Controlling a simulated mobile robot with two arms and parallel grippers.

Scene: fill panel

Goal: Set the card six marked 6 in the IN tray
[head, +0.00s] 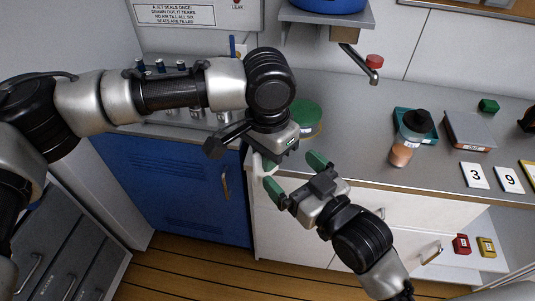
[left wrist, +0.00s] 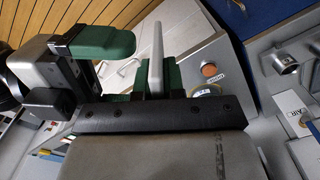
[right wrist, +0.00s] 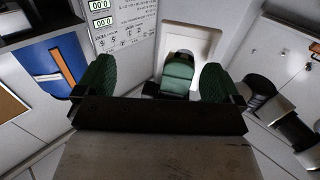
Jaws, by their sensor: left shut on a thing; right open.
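My left gripper (head: 272,152) is shut on a thin white card, which shows edge-on between its green fingers in the left wrist view (left wrist: 157,55). In the right wrist view the white card (right wrist: 196,36) faces me, with a green left finger across its middle; no number can be read on it. My right gripper (head: 297,176) is open and empty, its two green fingertips apart, close to the card and facing it. No tray marked IN can be made out.
On the grey counter, cards marked 3 (head: 474,175) and 9 (head: 509,179) lie at the right. A tap (head: 361,62) overhangs the back.

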